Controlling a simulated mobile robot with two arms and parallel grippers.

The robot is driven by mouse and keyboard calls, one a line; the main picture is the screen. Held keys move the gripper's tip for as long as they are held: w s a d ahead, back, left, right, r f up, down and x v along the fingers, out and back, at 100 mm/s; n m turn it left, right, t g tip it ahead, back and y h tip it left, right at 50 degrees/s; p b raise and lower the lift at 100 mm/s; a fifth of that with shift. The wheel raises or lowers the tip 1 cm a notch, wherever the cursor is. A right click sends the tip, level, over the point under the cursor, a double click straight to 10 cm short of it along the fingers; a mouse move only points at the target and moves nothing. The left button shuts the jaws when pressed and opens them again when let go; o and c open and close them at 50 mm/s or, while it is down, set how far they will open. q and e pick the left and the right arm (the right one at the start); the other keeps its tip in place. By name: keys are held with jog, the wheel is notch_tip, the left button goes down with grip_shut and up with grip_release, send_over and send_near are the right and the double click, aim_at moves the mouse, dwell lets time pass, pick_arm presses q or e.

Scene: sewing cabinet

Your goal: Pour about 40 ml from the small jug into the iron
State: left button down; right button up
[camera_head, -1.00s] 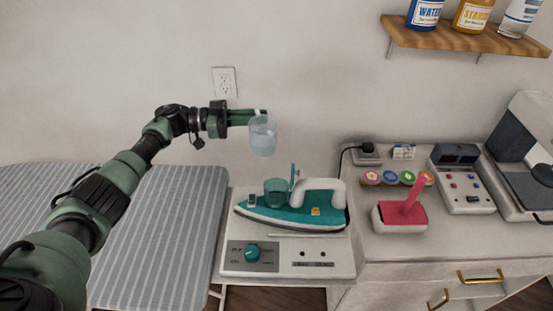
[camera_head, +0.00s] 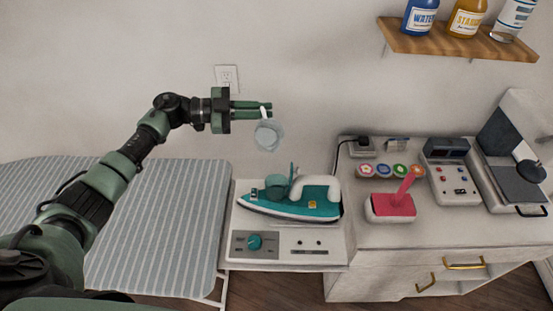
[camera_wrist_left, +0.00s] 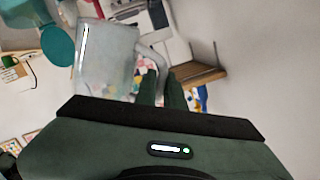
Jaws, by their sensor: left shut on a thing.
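The small clear jug (camera_head: 268,136) hangs in the air above the iron, clear of it, and looks tilted. My left gripper (camera_head: 262,110) is shut on its white handle. In the left wrist view the jug (camera_wrist_left: 105,60) shows close, its handle running to the fingers (camera_wrist_left: 162,88). The iron (camera_head: 312,208) is teal with a white handle and sits on a white control base (camera_head: 290,258). A teal translucent cup-like part (camera_head: 277,186) stands up at the iron's front, below the jug. I cannot make out the liquid level or any stream. My right gripper is not in view.
A striped ironing board (camera_head: 160,220) lies left of the base. A wooden shelf (camera_head: 455,42) with bottles is above. The air around the jug is clear.

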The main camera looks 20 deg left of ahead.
aim_at(263, 110)
pick_arm(q)
jog(key=shift+s+d+r+m+p, duration=0.3)
jog(key=shift+s+r+m+p, duration=0.1)
jog(key=shift+r, duration=0.1)
jog(key=shift+s+d+r+m+p, duration=0.35)
jog(key=shift+s+r+m, duration=0.25)
jog(key=shift+r+m, duration=0.25)
dwell(0.5)
jog(key=shift+r+y, duration=0.2)
jog(key=shift+y, duration=0.1)
jog(key=shift+w+a, duration=0.25)
dwell(0.5)
jog(key=shift+s+d+r+m+t, duration=0.15)
jog(key=shift+s+r+m+t, duration=0.15)
jog(key=shift+r+m, duration=0.35)
dwell(1.4)
jog(key=shift+f, duration=0.1)
